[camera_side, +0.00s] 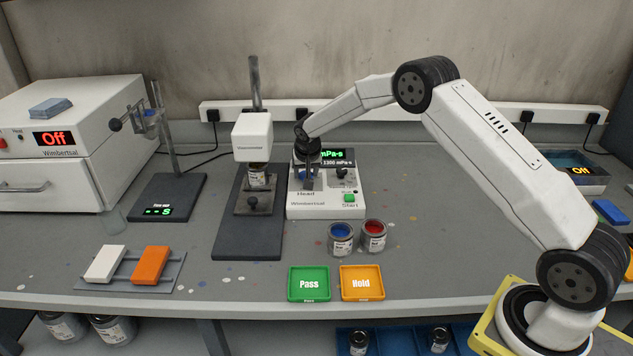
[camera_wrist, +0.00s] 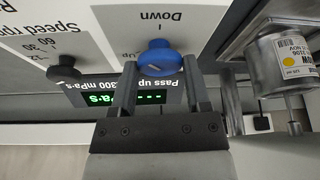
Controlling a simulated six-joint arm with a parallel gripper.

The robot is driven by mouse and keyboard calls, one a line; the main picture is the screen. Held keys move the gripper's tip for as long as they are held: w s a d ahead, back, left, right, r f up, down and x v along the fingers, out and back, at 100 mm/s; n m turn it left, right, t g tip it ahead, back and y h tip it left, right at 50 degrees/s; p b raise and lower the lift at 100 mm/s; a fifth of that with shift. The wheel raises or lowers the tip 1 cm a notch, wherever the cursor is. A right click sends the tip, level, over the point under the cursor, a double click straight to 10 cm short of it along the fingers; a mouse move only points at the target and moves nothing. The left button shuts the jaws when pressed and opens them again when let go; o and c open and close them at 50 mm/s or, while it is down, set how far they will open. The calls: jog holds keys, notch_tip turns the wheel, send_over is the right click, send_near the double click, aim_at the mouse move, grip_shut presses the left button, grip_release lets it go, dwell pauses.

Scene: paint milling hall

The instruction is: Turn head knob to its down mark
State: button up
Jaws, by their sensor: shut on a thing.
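The head knob (camera_wrist: 160,58) is a round blue knob on the white control box (camera_wrist: 105,30). The wrist view shows the panel upside down, with the word Down printed beside the knob and Up partly hidden. A short pale line shows on the knob, but I cannot tell exactly which mark it points to. My gripper (camera_wrist: 160,70) is shut on the knob, one finger on each side. In the side view my gripper (camera_side: 307,178) reaches down to the control box (camera_side: 326,208) and hides most of the knob. The white viscometer head (camera_side: 252,138) stands above a can (camera_side: 258,177).
A black speed knob (camera_wrist: 62,68) and a lit display (camera_wrist: 125,99) are close to my fingers. A green Start button (camera_side: 349,198) is on the box.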

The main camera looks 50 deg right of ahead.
aim_at(299, 188)
jog(key=m, duration=0.2)
jog(key=m+g+h, duration=0.1)
jog(key=m, duration=0.1)
jog(key=shift+w+a, duration=0.15)
jog(key=shift+w, duration=0.05)
jog(key=shift+m+g, duration=0.8)
jog(key=shift+m, duration=1.1)
jog(key=shift+h, duration=0.3)
jog(key=o, duration=1.3)
jog(key=shift+r, duration=0.1)
jog(key=shift+v, duration=3.85)
